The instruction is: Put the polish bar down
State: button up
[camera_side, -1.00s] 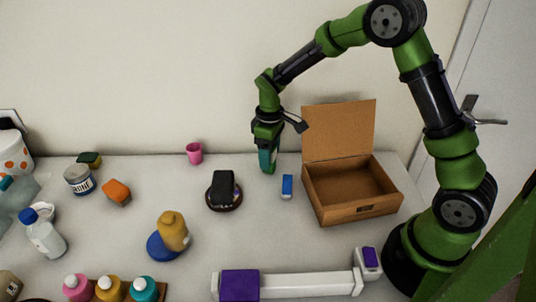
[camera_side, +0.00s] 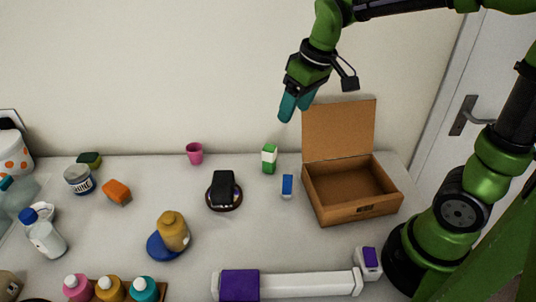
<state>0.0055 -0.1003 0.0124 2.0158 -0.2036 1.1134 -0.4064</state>
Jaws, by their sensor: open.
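A green and white block (camera_side: 269,158), which I take to be the polish bar, stands upright on the table near the wall. My gripper (camera_side: 296,108) is open and empty, raised well above the table, up and to the right of the block and apart from it. Its teal fingers point down in front of the wall. A smaller blue and white block (camera_side: 287,187) is on the table just to the right and nearer the camera.
An open cardboard box (camera_side: 350,196) with its lid up stands to the right. A dark brush-like object on a round base (camera_side: 224,190) and a pink cup (camera_side: 194,153) are to the left. A long white and purple object (camera_side: 300,285) lies in front.

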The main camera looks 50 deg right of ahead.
jog(key=s+a+r+m+t+y, duration=0.1)
jog(key=s+m+t, duration=0.3)
jog(key=s, duration=0.7)
jog(key=shift+s+a+r+m, duration=0.25)
jog(key=shift+s+r+m, duration=0.1)
jog(key=shift+m, duration=0.15)
